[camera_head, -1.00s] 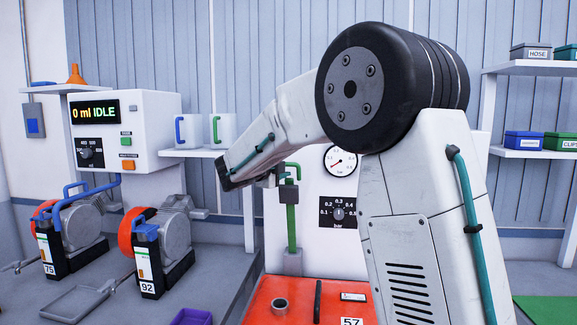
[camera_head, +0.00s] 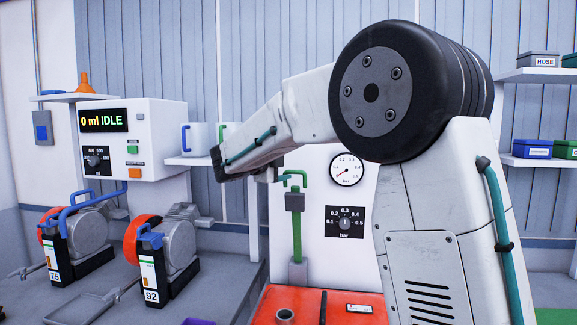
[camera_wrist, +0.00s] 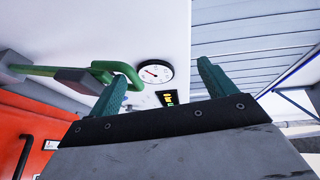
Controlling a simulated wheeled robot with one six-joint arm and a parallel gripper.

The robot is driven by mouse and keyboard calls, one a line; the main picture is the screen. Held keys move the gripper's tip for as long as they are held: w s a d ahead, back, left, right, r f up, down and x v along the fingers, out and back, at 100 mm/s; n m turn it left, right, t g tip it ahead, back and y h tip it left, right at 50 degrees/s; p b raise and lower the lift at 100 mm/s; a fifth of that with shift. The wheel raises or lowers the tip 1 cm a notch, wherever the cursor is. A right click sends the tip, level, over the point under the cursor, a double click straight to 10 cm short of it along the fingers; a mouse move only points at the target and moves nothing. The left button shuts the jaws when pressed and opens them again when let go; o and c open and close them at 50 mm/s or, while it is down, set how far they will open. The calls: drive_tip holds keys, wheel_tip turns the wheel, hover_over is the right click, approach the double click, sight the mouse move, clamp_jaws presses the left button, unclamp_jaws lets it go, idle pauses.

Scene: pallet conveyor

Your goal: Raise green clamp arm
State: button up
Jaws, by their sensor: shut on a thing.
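The green clamp arm (camera_head: 297,232) stands upright above the red machine top, in front of a white panel, with a dark block partway up and a hooked top. In the wrist view its green hooked end (camera_wrist: 118,70) reaches in from the left, by the left finger. My gripper (camera_head: 285,179) is at the hooked top in the head view, its fingertips small there. In the wrist view the teal fingers of my gripper (camera_wrist: 160,80) stand apart, with the hook at the left one. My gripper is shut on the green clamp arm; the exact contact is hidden.
A round gauge (camera_head: 346,168) and a pressure knob (camera_head: 345,223) are on the white panel. The red machine top (camera_head: 262,309) lies below. Two numbered pumps (camera_head: 165,255) and a dosing box reading IDLE (camera_head: 133,138) stand left. Mugs (camera_head: 194,138) sit on a shelf behind my arm.

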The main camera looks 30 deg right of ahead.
drive_tip(key=shift+o, duration=0.9)
drive_tip(key=shift+w+a+r+t, duration=0.25)
drive_tip(key=shift+a+r+t, duration=0.05)
drive_tip(key=shift+a+r, duration=0.55)
drive_tip(key=shift+r, duration=0.15)
drive_tip(key=shift+c, duration=0.3)
drive_tip(key=shift+a+r, duration=0.25)
drive_tip(key=shift+a, duration=0.75)
drive_tip(key=c, duration=0.8)
drive_tip(key=shift+s+d+r, duration=0.1)
drive_tip(key=shift+d+r, duration=0.25)
